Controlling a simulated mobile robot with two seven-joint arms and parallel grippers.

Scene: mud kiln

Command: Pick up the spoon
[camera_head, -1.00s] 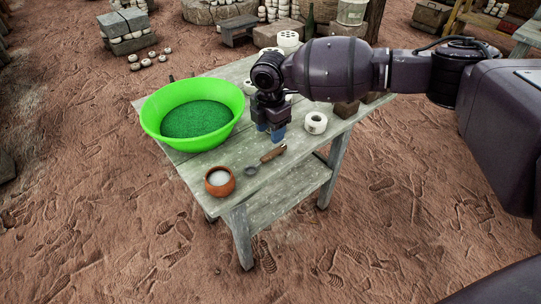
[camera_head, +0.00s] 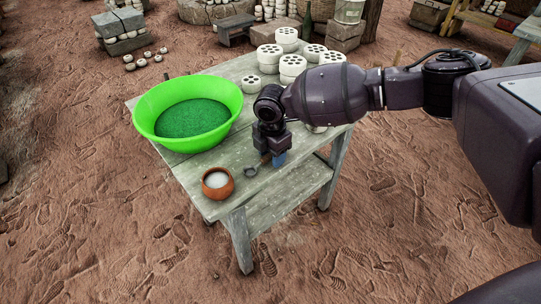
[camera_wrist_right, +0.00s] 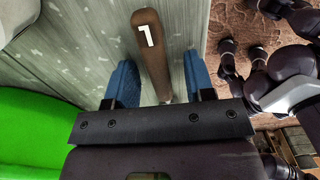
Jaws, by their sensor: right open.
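The spoon lies on the wooden table (camera_head: 215,205). In the head view its dark metal bowl (camera_head: 251,171) shows just left of my right gripper (camera_head: 272,160), which hides most of the handle. In the right wrist view the brown wooden handle (camera_wrist_right: 149,45), with a white mark, lies between the two blue fingers of my right gripper (camera_wrist_right: 150,85). That gripper is open, with a gap on both sides of the handle. The rest of the spoon is hidden under the gripper body there. My left gripper is not in view.
A large green basin (camera_head: 222,92) with dark green contents stands left of my right gripper. A small clay bowl (camera_head: 217,183) of white stuff stands near the front corner. Several white perforated cylinders (camera_head: 292,66) stand at the back of the table.

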